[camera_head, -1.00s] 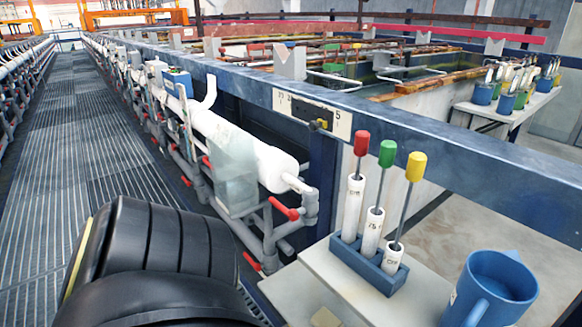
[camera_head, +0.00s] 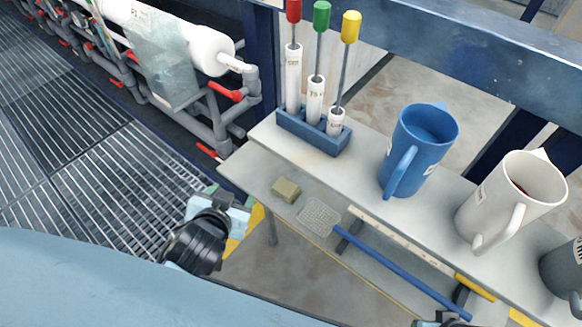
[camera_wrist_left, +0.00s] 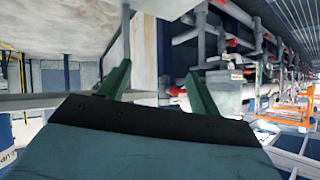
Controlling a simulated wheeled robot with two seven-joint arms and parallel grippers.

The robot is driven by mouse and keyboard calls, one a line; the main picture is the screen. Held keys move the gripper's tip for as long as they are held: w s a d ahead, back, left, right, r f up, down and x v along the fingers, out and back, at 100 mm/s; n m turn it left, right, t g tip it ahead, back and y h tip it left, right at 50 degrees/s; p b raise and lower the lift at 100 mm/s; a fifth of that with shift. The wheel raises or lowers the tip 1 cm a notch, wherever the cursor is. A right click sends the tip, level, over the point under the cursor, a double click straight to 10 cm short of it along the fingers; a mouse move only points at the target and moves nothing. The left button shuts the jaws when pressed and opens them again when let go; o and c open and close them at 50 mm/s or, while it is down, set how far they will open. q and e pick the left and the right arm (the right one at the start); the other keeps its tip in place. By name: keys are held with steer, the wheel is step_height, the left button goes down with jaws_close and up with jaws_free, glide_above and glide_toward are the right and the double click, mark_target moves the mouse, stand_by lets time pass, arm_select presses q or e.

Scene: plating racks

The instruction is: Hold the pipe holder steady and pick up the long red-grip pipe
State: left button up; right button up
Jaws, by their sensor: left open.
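The pipe holder is a blue block (camera_head: 313,132) on the pale shelf in the head view. The red-grip pipe (camera_head: 293,78), with the longest white tube, stands upright in its left slot; its red grip touches the top picture edge. The green-grip pipe (camera_head: 314,100) and yellow-grip pipe (camera_head: 336,122) stand beside it. My left gripper (camera_head: 225,210) is below and left of the holder, apart from it. Its two green fingers are spread and empty in the left wrist view (camera_wrist_left: 158,88), where I cannot make out the holder. Part of what may be my right gripper shows at the bottom edge.
A blue jug (camera_head: 424,138) and a white jug (camera_head: 508,200) stand right of the holder. A sponge (camera_head: 286,190), a mesh pad (camera_head: 318,217) and a blue rod (camera_head: 400,272) are in front. A blue beam (camera_head: 450,70) runs behind; grey pipework (camera_head: 225,110) is left.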

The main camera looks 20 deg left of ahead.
arm_select(q)
steer(key=w+d+r+m+t+h+p, duration=0.1)
steer(key=w+d+r+m+t+p, duration=0.1)
steer(key=w+d+r+t, duration=0.25)
steer(key=m+t+h+p, duration=0.1)
steer(key=m+t+h, duration=0.1)
steer(key=m+h, duration=0.45)
glide_toward(337, 136)
steer(key=shift+n+h, duration=0.35)
steer(key=shift+n, duration=0.4)
steer(key=x, duration=0.4)
steer(key=p+x, duration=0.1)
steer(key=x, duration=0.3)
steer(key=shift+w+a, duration=0.1)
steer(key=shift+a, duration=0.1)
steer(key=shift+w+d, duration=0.15)
steer(key=shift+w, duration=0.4)
arm_select(e)
steer(key=s+d+f, duration=0.3)
steer(key=d+f, duration=0.2)
steer(key=f, duration=0.5)
steer(key=shift+s+g+h, duration=0.15)
steer(key=shift+g+h, duration=0.15)
arm_select(q)
steer(key=c, duration=0.8)
steer(key=o, duration=0.8)
arm_select(e)
steer(key=shift+s+f, duration=0.15)
steer(key=shift+s, duration=0.05)
